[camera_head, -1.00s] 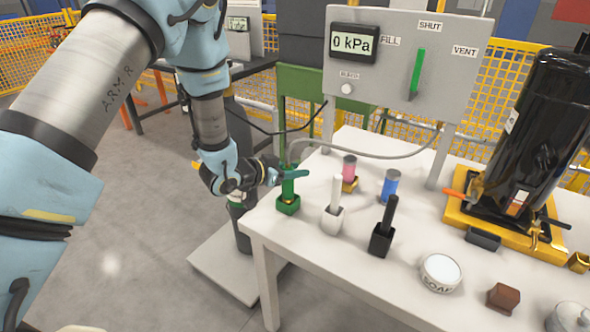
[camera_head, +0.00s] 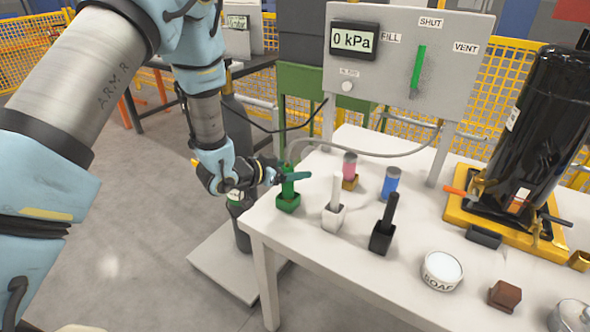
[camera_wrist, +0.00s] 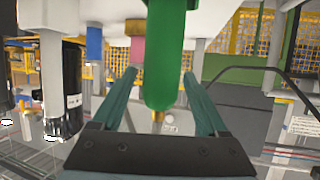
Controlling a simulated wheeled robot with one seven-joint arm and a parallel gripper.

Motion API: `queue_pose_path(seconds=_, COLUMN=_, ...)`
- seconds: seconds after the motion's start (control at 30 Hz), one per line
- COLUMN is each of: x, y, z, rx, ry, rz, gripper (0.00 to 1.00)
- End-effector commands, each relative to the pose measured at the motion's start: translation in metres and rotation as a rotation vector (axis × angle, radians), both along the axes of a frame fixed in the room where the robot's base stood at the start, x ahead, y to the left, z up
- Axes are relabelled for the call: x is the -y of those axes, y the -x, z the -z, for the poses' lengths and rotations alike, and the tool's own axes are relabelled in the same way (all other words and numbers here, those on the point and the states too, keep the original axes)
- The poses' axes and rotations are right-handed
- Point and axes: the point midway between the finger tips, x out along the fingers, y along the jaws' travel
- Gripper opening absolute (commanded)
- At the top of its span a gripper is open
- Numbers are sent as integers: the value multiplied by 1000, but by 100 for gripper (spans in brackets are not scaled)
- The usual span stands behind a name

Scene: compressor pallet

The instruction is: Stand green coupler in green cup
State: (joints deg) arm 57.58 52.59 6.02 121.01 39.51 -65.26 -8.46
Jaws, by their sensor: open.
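The green coupler (camera_head: 288,186) stands about upright in the green cup (camera_head: 288,205), near the table's left edge. How deep it sits cannot be told. My gripper (camera_head: 302,176) is level at the coupler's upper part, with its fingers open. In the wrist view the picture seems upside down, and the green coupler (camera_wrist: 165,60) shows between the two spread fingers of my gripper (camera_wrist: 162,75). A gap shows beside its rounded end. The cup is not clearly visible there.
To the right stand a white coupler in a white cup (camera_head: 333,219) and a black one in a black cup (camera_head: 381,240). Pink (camera_head: 349,166) and blue (camera_head: 391,182) cylinders stand behind. A grey hose (camera_head: 380,154) arches behind the green coupler. A soap tin (camera_head: 442,271) lies farther right.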

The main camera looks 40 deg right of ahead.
Motion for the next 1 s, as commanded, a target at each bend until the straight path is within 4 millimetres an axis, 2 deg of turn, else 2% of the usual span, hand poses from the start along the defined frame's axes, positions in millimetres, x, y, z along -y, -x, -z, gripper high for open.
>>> queue_pose_path(seconds=0.3, x=-55, y=-2, z=-21, rx=1, ry=1, rz=-4, gripper=76)
queue_pose_path(seconds=0.5, x=-83, y=-2, z=-33, rx=0, ry=1, rz=-3, gripper=76)
queue_pose_path(seconds=0.7, x=-94, y=0, z=-39, rx=0, ry=1, rz=-1, gripper=76)
queue_pose_path(seconds=1.0, x=-94, y=0, z=-39, rx=0, ry=1, rz=0, gripper=76)
